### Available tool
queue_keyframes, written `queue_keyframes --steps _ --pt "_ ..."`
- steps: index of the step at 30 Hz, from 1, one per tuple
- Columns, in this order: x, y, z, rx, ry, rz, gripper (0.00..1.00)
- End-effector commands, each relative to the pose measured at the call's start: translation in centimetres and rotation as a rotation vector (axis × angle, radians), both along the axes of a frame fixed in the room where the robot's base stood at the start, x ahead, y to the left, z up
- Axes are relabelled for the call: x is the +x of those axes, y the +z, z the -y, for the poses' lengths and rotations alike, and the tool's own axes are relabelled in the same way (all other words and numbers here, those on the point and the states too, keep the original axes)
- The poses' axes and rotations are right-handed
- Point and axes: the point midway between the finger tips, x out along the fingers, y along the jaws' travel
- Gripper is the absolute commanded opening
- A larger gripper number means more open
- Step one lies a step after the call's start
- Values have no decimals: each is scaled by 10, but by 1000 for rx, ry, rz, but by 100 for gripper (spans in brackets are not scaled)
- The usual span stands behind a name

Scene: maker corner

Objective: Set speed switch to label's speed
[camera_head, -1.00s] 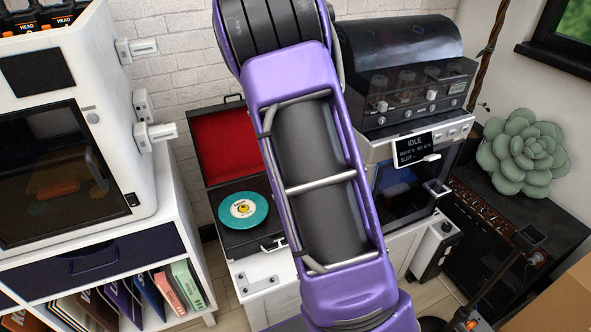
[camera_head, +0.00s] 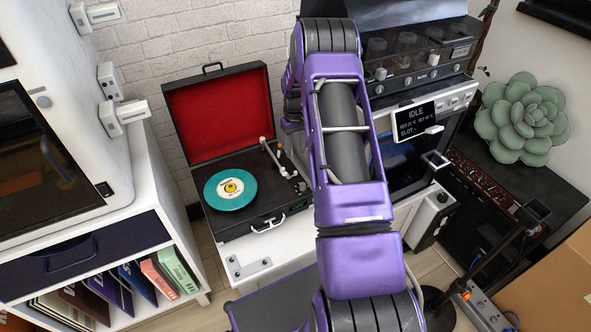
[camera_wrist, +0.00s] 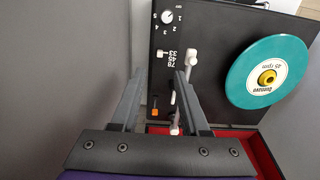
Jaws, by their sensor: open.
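The open record player (camera_head: 262,217) shows in the head view with a teal record (camera_head: 215,196) on it. In the wrist view the record's (camera_wrist: 237,72) label (camera_wrist: 267,77) reads "45 rpm". The small white speed switch (camera_wrist: 162,53) sits beside the printed speed marks (camera_wrist: 175,59), which read 33, 45 and 78. It appears level with 33. My gripper (camera_wrist: 160,74) is open and empty over the deck, its fingertips either side of the speed-mark area and short of the switch in the picture. In the head view my arm hides the gripper.
A white tonearm (camera_wrist: 191,60) stands close to the right finger. A numbered dial (camera_wrist: 168,17) and an orange-tipped part (camera_wrist: 155,113) are near. The red-lined lid (camera_head: 220,110) stands open behind the deck. A machine (camera_head: 410,140) stands right, a shelf (camera_head: 190,230) left.

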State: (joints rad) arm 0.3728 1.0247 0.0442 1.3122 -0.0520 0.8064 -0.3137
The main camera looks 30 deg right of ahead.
Motion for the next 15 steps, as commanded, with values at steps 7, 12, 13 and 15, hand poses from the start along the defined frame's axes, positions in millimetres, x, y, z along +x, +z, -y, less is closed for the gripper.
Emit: queue_keyframes --steps 7,12,13,15 --pt "0 -56 0 0 0 -2 45" --pt "0 -82 0 0 0 -1 45" --pt "0 -85 0 0 0 -1 45" --pt "0 -90 0 -1 0 0 45"
